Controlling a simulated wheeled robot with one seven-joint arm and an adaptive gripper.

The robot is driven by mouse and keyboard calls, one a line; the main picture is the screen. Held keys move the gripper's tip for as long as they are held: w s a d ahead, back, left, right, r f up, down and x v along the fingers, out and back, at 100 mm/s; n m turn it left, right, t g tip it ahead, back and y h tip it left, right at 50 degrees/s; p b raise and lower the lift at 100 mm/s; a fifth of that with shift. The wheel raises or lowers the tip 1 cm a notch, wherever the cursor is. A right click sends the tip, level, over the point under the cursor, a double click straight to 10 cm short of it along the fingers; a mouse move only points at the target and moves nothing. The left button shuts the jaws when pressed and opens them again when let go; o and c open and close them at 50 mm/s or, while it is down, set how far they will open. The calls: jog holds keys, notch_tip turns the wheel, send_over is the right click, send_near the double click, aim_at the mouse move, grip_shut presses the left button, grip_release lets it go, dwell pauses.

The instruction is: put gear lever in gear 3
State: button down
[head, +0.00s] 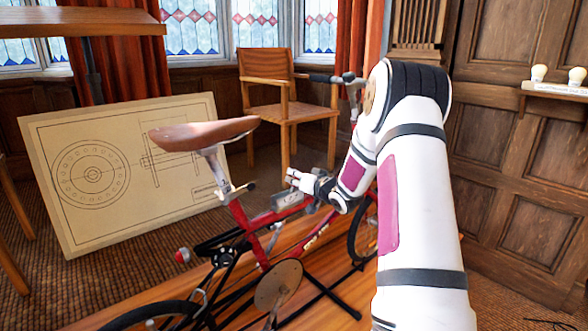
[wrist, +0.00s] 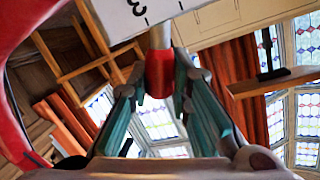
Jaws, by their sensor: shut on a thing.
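The gear lever is a grey shaft with a red grip (wrist: 159,72), at the upper middle of the wrist view. My gripper (wrist: 161,85) has its teal fingers closed around the red grip from both sides. Beside the shaft is a white gear plate (wrist: 125,15) with a "3" and short tick marks; the rest of its marks are cut off. In the head view, my gripper (head: 298,180) is at the red frame of a bicycle (head: 243,222), by a small grey plate. The lever itself is too small to make out there, and I cannot tell which gear it stands in.
The bicycle's brown saddle (head: 203,134) rises left of my gripper. A drafting board (head: 120,225) leans behind it. A wooden chair (head: 290,105) stands farther back. A ledge with white knobs (head: 556,89) is on the right wall.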

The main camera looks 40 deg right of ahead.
jog(key=shift+d+f+m+p, duration=0.1)
jog(key=shift+d+m+p, duration=0.25)
jog(key=shift+p, duration=0.2)
jog(key=shift+f, duration=0.1)
jog(key=c, duration=1.4)
grip_release()
jog(key=shift+c, duration=0.2)
jog(key=s+a+r, duration=0.1)
jog(key=s+r, duration=0.1)
jog(key=s, duration=0.9)
jog(key=shift+s, duration=0.35)
jog(key=shift+r, duration=0.1)
